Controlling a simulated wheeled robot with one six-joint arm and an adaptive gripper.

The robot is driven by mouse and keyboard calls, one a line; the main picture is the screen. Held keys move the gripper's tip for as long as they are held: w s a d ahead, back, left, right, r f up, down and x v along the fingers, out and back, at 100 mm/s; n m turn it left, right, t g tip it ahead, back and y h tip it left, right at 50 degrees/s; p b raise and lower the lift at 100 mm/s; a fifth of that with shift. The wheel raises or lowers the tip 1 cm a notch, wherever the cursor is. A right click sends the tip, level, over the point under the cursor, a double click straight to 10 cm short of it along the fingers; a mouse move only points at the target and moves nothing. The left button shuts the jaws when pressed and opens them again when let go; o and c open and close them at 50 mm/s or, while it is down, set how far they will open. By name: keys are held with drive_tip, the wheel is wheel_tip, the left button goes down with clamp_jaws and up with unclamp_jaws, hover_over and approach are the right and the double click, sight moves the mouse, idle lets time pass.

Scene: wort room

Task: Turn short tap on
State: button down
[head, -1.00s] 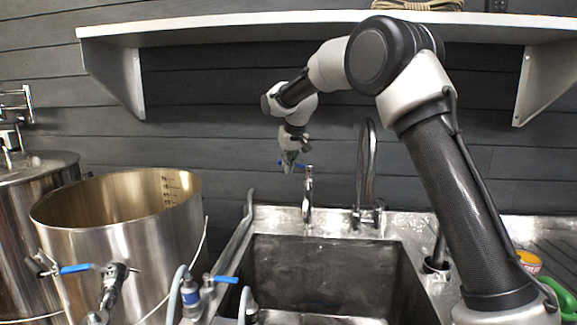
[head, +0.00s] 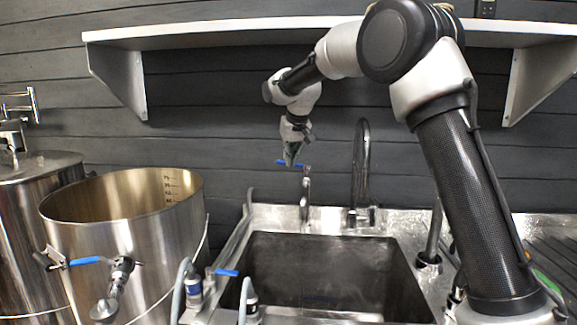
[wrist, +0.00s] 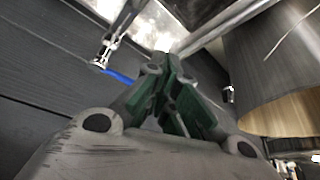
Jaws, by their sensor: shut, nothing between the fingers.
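The short tap (head: 305,196) stands upright at the back rim of the sink, left of a tall curved tap. Its blue lever (head: 282,162) points left from the top, crossing behind my gripper. My gripper (head: 291,164) points down beside the top of the short tap, at the lever's height, and looks shut and empty. In the wrist view the green-padded fingers (wrist: 163,64) come together at their tips. The blue lever (wrist: 118,77) shows just left of the fingertips, with the short tap's body (wrist: 112,45) beyond it. I cannot tell whether the fingers touch the lever.
The tall tap (head: 361,165) stands right of the short tap. The steel sink (head: 320,270) is open in front. A big steel pot (head: 130,235) with a blue-handled valve stands at left.

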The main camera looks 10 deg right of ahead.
drive_tip(key=v, duration=0.4)
drive_tip(key=w+a+r+m+t, duration=0.1)
drive_tip(key=w+t, duration=0.1)
drive_tip(key=w, duration=0.4)
drive_tip(key=w+a+r+m+t, duration=0.1)
drive_tip(key=w+a+r, duration=0.1)
drive_tip(key=w, duration=0.3)
drive_tip(key=d+x, duration=0.1)
drive_tip(key=x, duration=0.9)
drive_tip(key=shift+s+f+h, duration=0.1)
drive_tip(key=shift+s+h, duration=0.05)
drive_tip(key=shift+s, duration=0.8)
drive_tip(key=shift+s+f+h, duration=0.15)
drive_tip(key=shift+s, duration=0.8)
